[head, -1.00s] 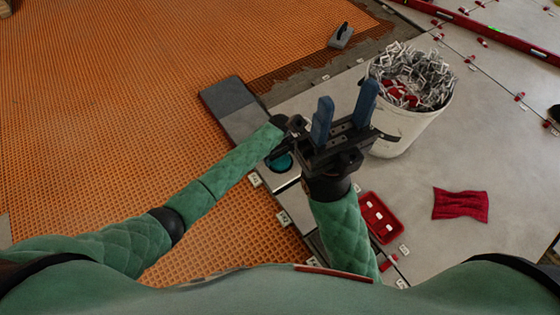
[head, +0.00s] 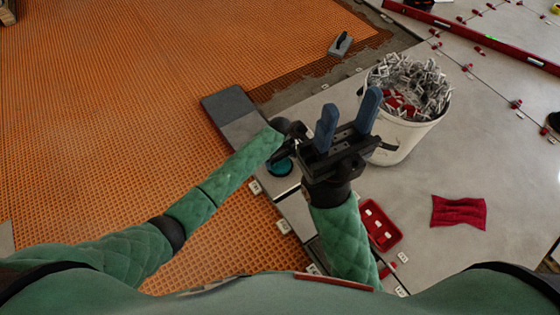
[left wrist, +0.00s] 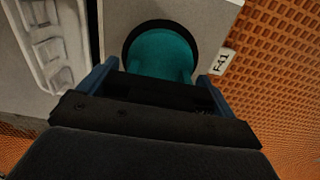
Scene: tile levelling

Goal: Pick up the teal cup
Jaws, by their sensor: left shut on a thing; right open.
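The teal cup (head: 280,168) shows at the near end of the grey tile strip, partly hidden by my left wrist and right gripper. In the left wrist view the cup (left wrist: 163,55) sits between the two blue fingers, with a dark round edge around it. My left gripper (left wrist: 157,85) is shut on it. In the head view the left fingers are mostly hidden behind my right gripper, and I cannot tell whether the cup is clear of the tile. My right gripper (head: 350,106) is open and empty, fingers pointing up and away, in front of the bucket.
A white bucket (head: 398,140) full of grey clips stands just beyond my right gripper. A red tray (head: 380,226) and a red cloth (head: 459,211) lie on the grey tiles. A trowel (head: 340,44) and a red level (head: 480,32) lie further back. Orange matting (head: 120,110) covers the left.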

